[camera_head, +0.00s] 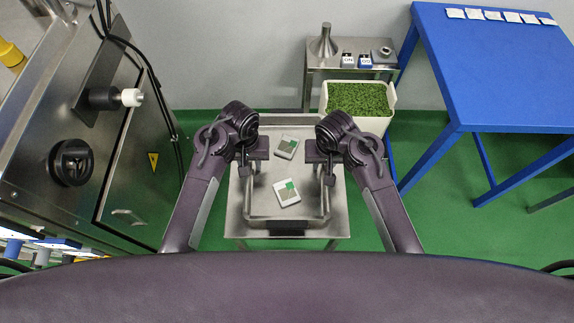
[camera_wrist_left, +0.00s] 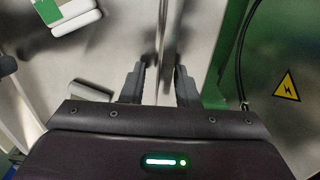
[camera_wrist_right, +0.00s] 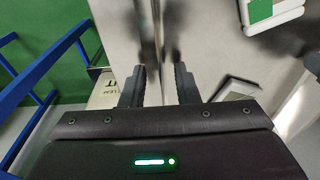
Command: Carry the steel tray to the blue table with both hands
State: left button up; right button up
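The steel tray (camera_head: 260,200) lies on a small steel stand (camera_head: 285,243) in front of me, with two white-and-green boxes (camera_head: 287,192) (camera_head: 287,147) in it. My left gripper (camera_head: 245,170) is at the tray's left side and my right gripper (camera_head: 328,170) at its right side. In the left wrist view the fingers (camera_wrist_left: 160,85) are apart, with a thin steel edge between them. In the right wrist view the fingers (camera_wrist_right: 158,85) are also apart around a steel edge. Contact cannot be made out. The blue table (camera_head: 490,65) stands at the far right.
Several white packets (camera_head: 498,15) lie in a row along the blue table's back edge. A white bin of green leaves (camera_head: 358,100) and a steel side table (camera_head: 345,70) with a funnel (camera_head: 324,42) stand behind the tray. A steel machine (camera_head: 120,130) is at the left. Green floor is free at right.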

pick_arm(q)
jog(key=shift+f, duration=0.15)
pick_arm(e)
jog(key=shift+f, duration=0.15)
pick_arm(q)
grip_shut()
pick_arm(e)
grip_shut()
dwell(1.1)
